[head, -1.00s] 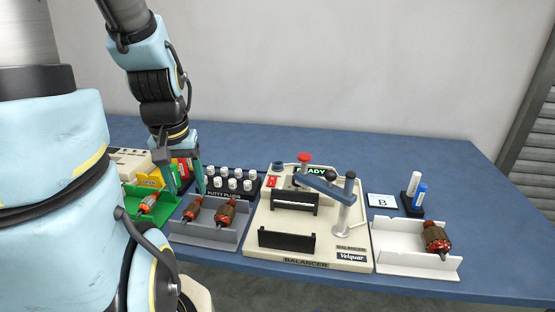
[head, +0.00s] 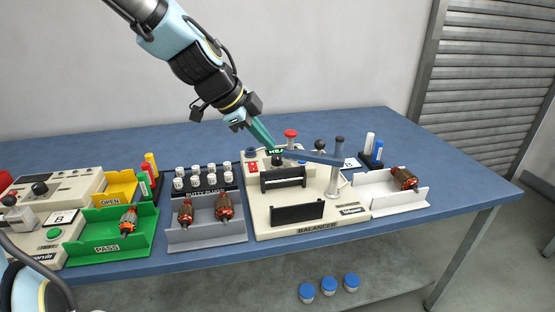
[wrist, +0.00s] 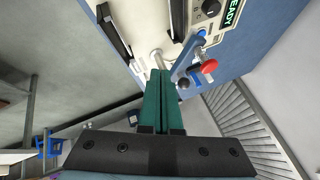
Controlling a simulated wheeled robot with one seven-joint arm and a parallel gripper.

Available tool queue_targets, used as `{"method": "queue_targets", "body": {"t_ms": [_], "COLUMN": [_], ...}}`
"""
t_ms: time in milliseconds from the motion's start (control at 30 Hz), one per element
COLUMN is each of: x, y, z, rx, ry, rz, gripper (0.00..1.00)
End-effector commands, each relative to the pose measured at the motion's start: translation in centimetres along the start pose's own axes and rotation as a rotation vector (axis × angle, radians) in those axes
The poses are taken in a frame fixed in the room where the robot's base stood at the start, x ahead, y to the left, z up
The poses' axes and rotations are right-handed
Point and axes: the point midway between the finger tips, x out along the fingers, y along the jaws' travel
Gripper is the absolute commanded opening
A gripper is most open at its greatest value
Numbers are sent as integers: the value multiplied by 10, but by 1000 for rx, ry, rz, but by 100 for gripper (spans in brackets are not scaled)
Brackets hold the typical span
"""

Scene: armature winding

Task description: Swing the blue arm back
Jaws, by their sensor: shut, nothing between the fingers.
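The blue arm (head: 312,157) is a flat bar on the balancer (head: 262,219). It reaches left from a grey post (head: 338,165) over the back of the machine, above two black cradle plates (head: 297,211). It also shows in the wrist view (wrist: 187,52), partly beside my fingers. My gripper (head: 273,147) has green fingers, shut and empty, pointing down and right. Its fingertips are at the bar's left end in the head view; I cannot tell whether they touch it. The wrist view shows both fingers (wrist: 161,75) pressed together.
A red button (head: 291,133) and a black ball knob (head: 320,145) stand behind the bar. Left are a grey tray (head: 205,236) with two armatures, putty plugs (head: 202,176) and a green PASS tray (head: 90,251). A white tray (head: 384,200) with an armature is right.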

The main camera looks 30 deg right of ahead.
Motion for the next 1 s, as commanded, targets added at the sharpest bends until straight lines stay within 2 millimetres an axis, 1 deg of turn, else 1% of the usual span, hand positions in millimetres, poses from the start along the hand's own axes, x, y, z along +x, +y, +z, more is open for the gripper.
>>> {"method": "queue_targets", "body": {"t_ms": [33,133,567,667,767,1000], "x": [0,-2,-1,4,14,45], "y": [-1,-1,-1,0,0,0], "z": [-6,-11,-12,-12,-13,-15], "rx": [34,76,87,87,87,86], "ry": [17,35,38,38,39,39], "rz": [-4,-9,-9,-8,-7,-5], "gripper": [0,0,0,0,0,0]}}
